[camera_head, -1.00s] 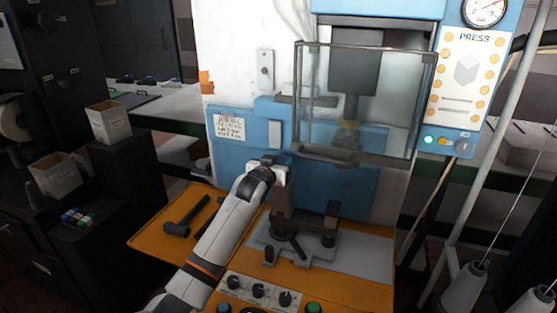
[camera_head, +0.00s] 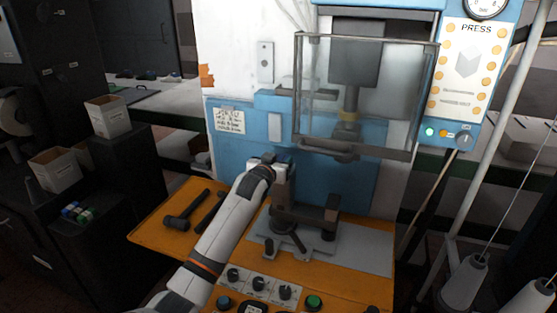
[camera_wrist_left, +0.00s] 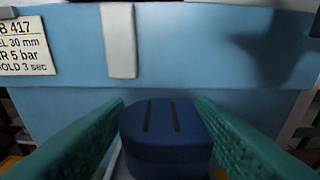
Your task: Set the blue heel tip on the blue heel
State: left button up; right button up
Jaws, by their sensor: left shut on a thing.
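My left gripper (camera_head: 283,168) is in front of the blue press face, above the back left of the dark metal fixture (camera_head: 305,217). In the left wrist view its two green fingers (camera_wrist_left: 163,125) are shut on a dark blue block with two dark slots in its top. I take this block for the blue heel tip (camera_wrist_left: 165,142). It is hard to make out in the head view. I cannot pick out a separate blue heel; the wrist and fixture may hide it. My right gripper is not in view.
The clear guard (camera_head: 365,95) of the press hangs above the fixture. A black hammer (camera_head: 184,216) lies on the orange table (camera_head: 150,235) at left. Knobs and a green button (camera_head: 313,302) are at the front. Small coloured pieces (camera_head: 76,213) sit on the dark cabinet at left.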

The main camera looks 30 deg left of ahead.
pick_arm(q)
jog(key=shift+f, duration=0.1)
jog(key=o, duration=1)
jog(key=b+v, duration=0.2)
jog(key=v, duration=1)
jog(key=shift+f, duration=0.1)
